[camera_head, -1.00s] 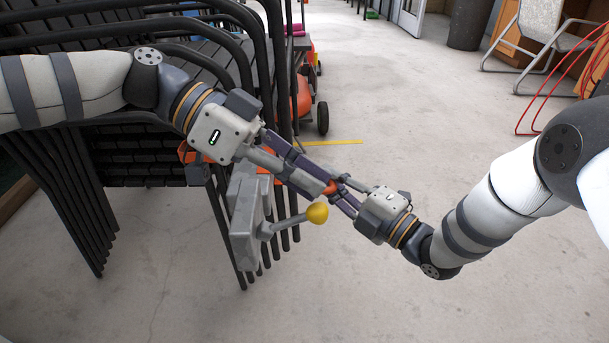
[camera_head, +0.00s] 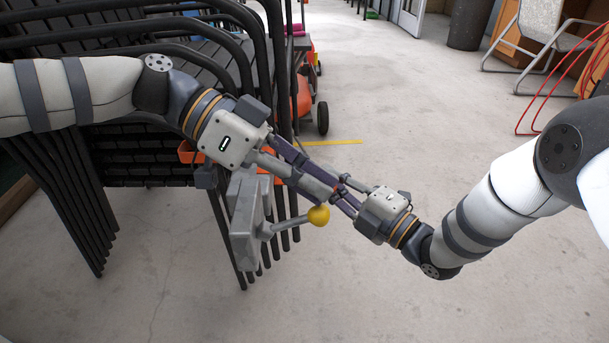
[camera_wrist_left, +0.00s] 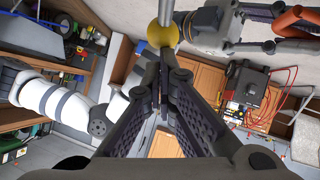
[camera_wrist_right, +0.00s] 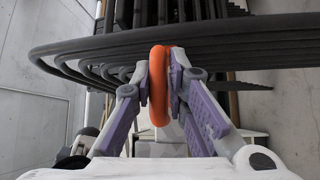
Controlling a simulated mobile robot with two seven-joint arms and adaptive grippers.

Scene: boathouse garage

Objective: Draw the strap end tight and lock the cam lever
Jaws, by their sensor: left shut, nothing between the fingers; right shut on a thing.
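The grey cam buckle (camera_head: 243,222) stands at the near end of the stacked chairs. Its lever sticks out to the right and ends in a yellow ball knob (camera_head: 319,215). My right gripper (camera_wrist_right: 159,88) is shut on an orange ring (camera_wrist_right: 158,110), the strap's pull end; in the head view the ring is mostly hidden behind my left fingers. My left gripper (camera_head: 333,194) is shut and empty, its tips just above the knob in the picture. In the left wrist view the knob (camera_wrist_left: 163,34) lies just beyond the closed tips; I cannot tell whether they touch.
Black stacked chairs (camera_head: 130,165) fill the left side, with a bit of orange strap (camera_head: 188,152) against them. An orange wheeled machine (camera_head: 304,98) stands behind. A grey chair (camera_head: 540,22) and red tubing (camera_head: 560,75) are at the upper right. The middle floor is clear.

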